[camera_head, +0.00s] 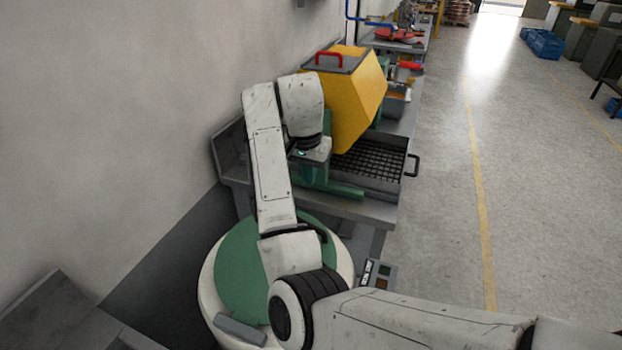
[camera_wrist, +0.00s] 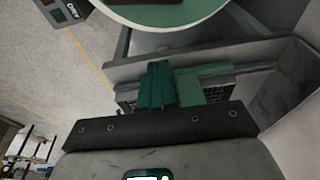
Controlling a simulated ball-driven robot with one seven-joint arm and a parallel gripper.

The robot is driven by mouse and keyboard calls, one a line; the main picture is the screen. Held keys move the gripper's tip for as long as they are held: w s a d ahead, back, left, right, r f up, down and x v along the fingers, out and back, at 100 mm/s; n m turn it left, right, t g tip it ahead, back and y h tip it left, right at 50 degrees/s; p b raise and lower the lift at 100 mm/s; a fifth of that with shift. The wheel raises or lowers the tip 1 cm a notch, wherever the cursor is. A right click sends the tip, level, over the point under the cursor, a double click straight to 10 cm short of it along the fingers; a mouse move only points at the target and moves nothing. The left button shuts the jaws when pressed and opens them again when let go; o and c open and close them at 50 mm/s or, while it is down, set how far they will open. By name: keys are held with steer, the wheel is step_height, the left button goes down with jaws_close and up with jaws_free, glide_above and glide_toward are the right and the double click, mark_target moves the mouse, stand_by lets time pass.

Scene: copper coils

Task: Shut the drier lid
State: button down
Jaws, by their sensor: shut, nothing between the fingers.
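The drier is a round cream tub (camera_head: 207,290) at the lower middle of the head view. Its green lid (camera_head: 238,262) lies across the top inside the cream rim, with no opening visible; my arm hides part of it. A grey block (camera_head: 240,331) sits at its near edge. In the wrist view, part of the green lid (camera_wrist: 165,8) shows at the top. My gripper (camera_wrist: 160,68) is shut and empty, with its teal fingers together. It is beyond the drier, over the grey bench, apart from the lid.
A yellow hood (camera_head: 352,100) with a red handle stands beyond a grid-bottomed tray (camera_head: 372,160). A green bar (camera_head: 345,190) lies near my gripper. A control panel (camera_head: 378,274) marked DRY (camera_wrist: 62,10) is beside the drier. The wall is left; open floor is right.

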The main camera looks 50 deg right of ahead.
glide_above(310, 216)
steer(key=f, duration=1)
steer(key=shift+s+a+f, duration=0.1)
steer(key=shift+a, duration=0.15)
steer(key=shift+a+f, duration=0.1)
steer(key=shift+f, duration=0.55)
steer(key=b+x, duration=0.2)
steer(key=x, duration=0.4)
steer(key=shift+f, duration=0.6)
steer(key=shift+s+f, duration=0.1)
steer(key=r+p, duration=0.1)
steer(key=d+r+p, duration=0.1)
steer(key=r, duration=0.1)
steer(key=d+r+p, duration=0.1)
steer(key=r, duration=0.1)
steer(key=shift+w+r, duration=0.2)
steer(key=shift+w, duration=0.15)
steer(key=d+b+v, duration=0.1)
steer(key=v, duration=0.8)
steer(key=shift+w+d+r, duration=0.2)
steer(key=shift+w+d, duration=0.05)
steer(key=shift+w, duration=0.05)
